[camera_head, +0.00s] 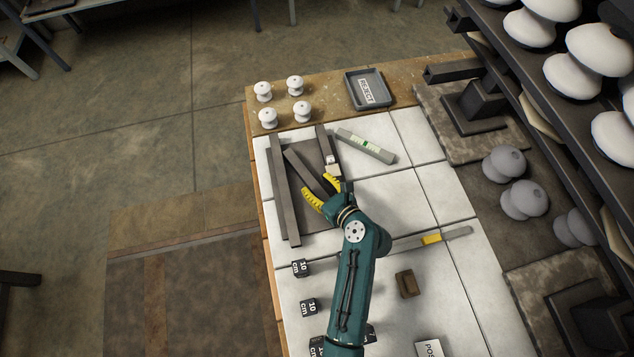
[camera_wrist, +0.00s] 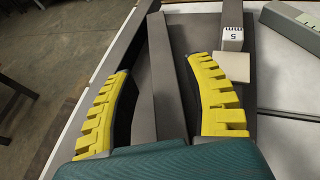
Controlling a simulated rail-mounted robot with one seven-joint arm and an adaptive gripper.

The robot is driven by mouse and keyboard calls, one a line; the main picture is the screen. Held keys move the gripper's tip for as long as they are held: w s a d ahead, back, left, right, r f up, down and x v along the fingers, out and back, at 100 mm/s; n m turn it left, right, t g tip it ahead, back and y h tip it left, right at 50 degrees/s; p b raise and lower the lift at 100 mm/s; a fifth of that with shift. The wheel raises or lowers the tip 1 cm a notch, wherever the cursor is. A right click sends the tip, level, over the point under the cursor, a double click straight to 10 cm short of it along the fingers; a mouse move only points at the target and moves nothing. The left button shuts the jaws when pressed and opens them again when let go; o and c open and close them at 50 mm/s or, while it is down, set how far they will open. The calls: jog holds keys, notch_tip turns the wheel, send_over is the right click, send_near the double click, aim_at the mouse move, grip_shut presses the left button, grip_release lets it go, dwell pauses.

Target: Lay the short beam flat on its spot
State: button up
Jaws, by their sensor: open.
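A grey beam (camera_wrist: 168,85), which looks like the short beam, lies slantwise over a dark flat plate (camera_head: 315,157); it also shows in the head view (camera_head: 303,170). My gripper (camera_head: 322,191) is open, with one yellow finger on each side of this beam. In the wrist view my gripper (camera_wrist: 168,100) shows gaps between beam and fingers. The beam's near end is hidden by my gripper. A longer grey beam (camera_head: 284,190) runs along the plate's left side. Another grey bar (camera_head: 322,139) lies at the plate's right side.
A block marked 5 mm (camera_wrist: 232,38) and a pale block (camera_wrist: 233,68) sit close to my right finger. A green-vialled level (camera_head: 365,146) lies to the right. White insulators (camera_head: 268,117) and a reject tray (camera_head: 369,89) stand at the back.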

jog(key=v, duration=1.1)
jog(key=shift+s+d+r, duration=0.15)
jog(key=shift+s+r, duration=0.1)
jog(key=shift+r, duration=0.05)
